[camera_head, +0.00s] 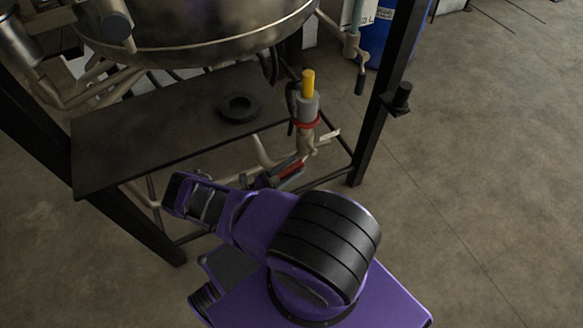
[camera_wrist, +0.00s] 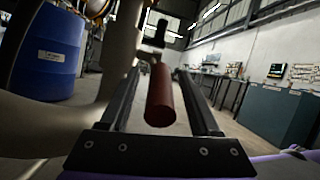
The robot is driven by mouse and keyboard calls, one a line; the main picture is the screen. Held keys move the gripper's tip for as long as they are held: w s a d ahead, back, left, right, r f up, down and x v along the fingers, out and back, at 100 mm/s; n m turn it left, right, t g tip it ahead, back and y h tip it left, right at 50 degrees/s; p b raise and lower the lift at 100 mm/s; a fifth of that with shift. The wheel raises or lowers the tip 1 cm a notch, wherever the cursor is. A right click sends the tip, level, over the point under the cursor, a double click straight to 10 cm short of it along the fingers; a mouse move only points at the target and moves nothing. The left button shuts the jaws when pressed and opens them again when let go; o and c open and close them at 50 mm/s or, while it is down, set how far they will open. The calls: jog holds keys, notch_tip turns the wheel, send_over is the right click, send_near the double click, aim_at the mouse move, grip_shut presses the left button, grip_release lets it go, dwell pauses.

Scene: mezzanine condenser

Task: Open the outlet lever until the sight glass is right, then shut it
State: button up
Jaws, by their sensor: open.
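The outlet lever has a red grip (camera_head: 291,169) low under the vessel, below a valve body with a yellow top (camera_head: 308,84). In the wrist view the red grip (camera_wrist: 160,95) lies between my two fingers, pointing toward the camera. My gripper (camera_wrist: 160,88) is open around it, with a gap visible at least on the right side. In the head view my gripper (camera_head: 275,176) is at the grip, partly hidden by my wrist. A pale upright tube, perhaps the sight glass (camera_head: 357,14), shows at the top edge; its level cannot be read.
A steel vessel (camera_head: 215,35) hangs above a dark shelf (camera_head: 165,130) bearing a black ring (camera_head: 238,107). Dark frame posts (camera_head: 385,95) and pipes are close to my arm. A blue drum (camera_head: 383,35) stands behind. The floor at right is clear.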

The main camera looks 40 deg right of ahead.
jog(key=shift+a+f, duration=0.15)
jog(key=shift+a, duration=0.15)
jog(key=w+a, duration=0.3)
jog(key=a, duration=0.9)
jog(key=shift+a, duration=0.1)
